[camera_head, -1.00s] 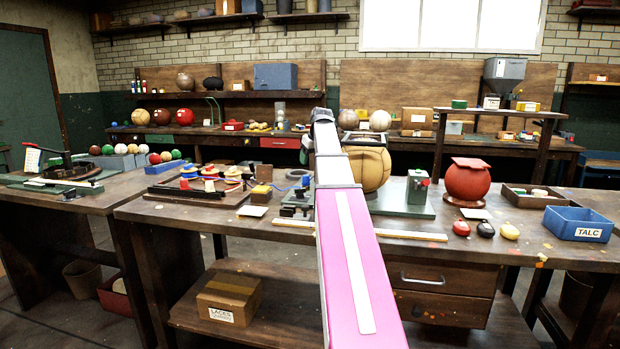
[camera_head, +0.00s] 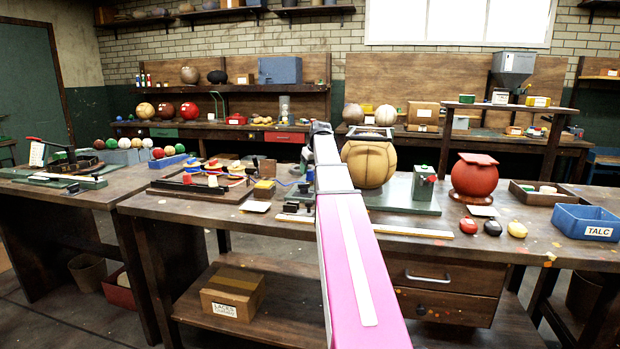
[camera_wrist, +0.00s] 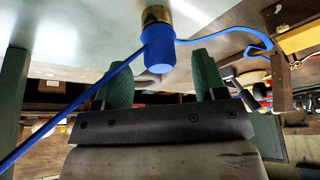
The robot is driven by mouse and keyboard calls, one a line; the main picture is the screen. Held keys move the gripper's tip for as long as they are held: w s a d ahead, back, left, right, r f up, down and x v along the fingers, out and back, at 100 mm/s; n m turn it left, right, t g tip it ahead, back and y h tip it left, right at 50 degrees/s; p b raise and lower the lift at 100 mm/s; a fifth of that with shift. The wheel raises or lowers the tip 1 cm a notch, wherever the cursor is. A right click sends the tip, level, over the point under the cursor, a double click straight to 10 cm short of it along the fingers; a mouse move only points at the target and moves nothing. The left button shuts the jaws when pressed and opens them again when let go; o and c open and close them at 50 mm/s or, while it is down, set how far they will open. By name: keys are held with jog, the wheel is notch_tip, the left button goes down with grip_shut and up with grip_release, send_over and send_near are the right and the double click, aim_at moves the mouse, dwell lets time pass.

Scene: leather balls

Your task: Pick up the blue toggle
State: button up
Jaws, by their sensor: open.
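The blue toggle (camera_wrist: 160,52) is a short blue cylinder under a brass collar, with blue cord running off to both sides, in the wrist view. My gripper (camera_wrist: 163,76) is open, its two green fingers below the toggle in the picture, one on each side of it. The toggle lines up with the gap between the fingers; no contact shows, and I cannot tell the exact depth. In the head view my pink arm runs over the bench, and the toggle and fingertips cannot be made out; a blue cord (camera_head: 287,182) shows left of the arm.
A tan leather ball (camera_head: 368,164) stands just right of my arm's end. A grey-green box (camera_head: 423,184) and a red ball (camera_head: 474,174) stand farther right. A tray of coloured pieces (camera_head: 170,188) lies to the left. A blue talc bin (camera_head: 563,222) is at the right.

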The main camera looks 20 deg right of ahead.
jog(key=x, duration=0.2)
jog(key=shift+w+f, duration=0.1)
jog(key=shift+f, duration=0.2)
jog(key=c, duration=0.9)
jog(key=shift+c, duration=0.2)
jog(key=shift+r, duration=0.15)
jog(key=shift+r, duration=0.55)
jog(key=r, duration=0.1)
jog(key=a+r, duration=0.1)
jog(key=r, duration=0.1)
jog(key=shift+a+r, duration=0.1)
jog(key=shift+r, duration=0.15)
jog(key=shift+s+a+r, duration=0.35)
jog(key=shift+a+r, duration=0.6)
jog(key=shift+a, duration=0.8)
jog(key=shift+s+a+r, duration=0.3)
jog(key=shift+a+r, duration=0.65)
jog(key=shift+a, duration=0.75)
jog(key=shift+s+a+r, duration=0.35)
jog(key=shift+a+r, duration=0.6)
jog(key=shift+a, duration=0.8)
